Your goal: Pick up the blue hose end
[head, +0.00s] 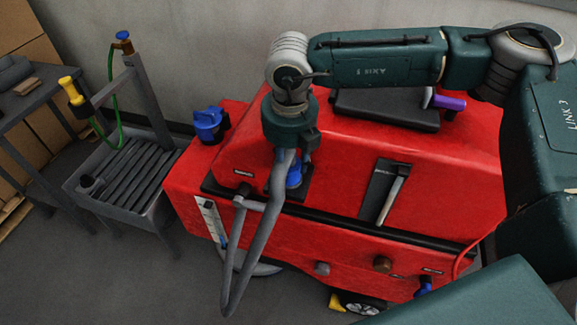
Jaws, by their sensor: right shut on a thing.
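My right gripper (288,150) comes down from above in front of the red scrubber tank (340,140) and is shut, its fingers partly hidden. The blue hose end (294,177) shows at its fingertips, partly covered by the grey hose (254,240). From there the hose hangs in a narrow loop to below the tank's front edge and rises again to the left end of the dark bar. I cannot tell whether the blue part touches the black plate behind it. My left gripper is not in view.
A blue container (209,125) sits at the tank's left end. A purple-handled tool (446,101) lies by a black pad (386,108) on top. Floor at lower left is clear.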

